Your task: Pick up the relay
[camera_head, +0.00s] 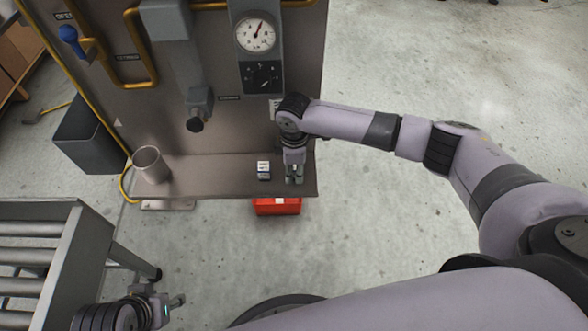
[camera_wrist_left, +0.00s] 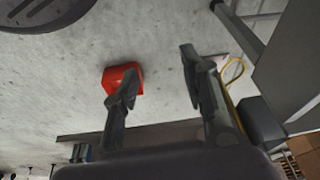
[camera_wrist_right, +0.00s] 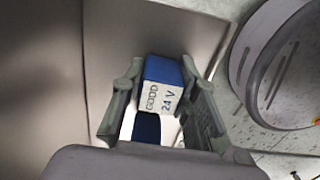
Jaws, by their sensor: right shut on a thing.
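The relay (camera_wrist_right: 162,98) is a small blue and white block marked "GOOD" and "24 V". In the right wrist view it sits between the two fingers of my right gripper (camera_wrist_right: 163,66), which is shut on it. In the head view my right gripper (camera_head: 294,178) points down at the right end of the grey shelf (camera_head: 222,182), and the relay is mostly hidden there. I cannot tell whether it touches the shelf. My left gripper (camera_head: 170,302) is low at the left; in the left wrist view its fingers (camera_wrist_left: 158,62) are apart and empty.
Another small white and dark block (camera_head: 263,170) stands on the shelf just left of my right gripper. A grey cup (camera_head: 151,165) stands further left. A red bin (camera_head: 277,207) is on the floor below the shelf. A roller conveyor (camera_head: 68,250) stands at lower left.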

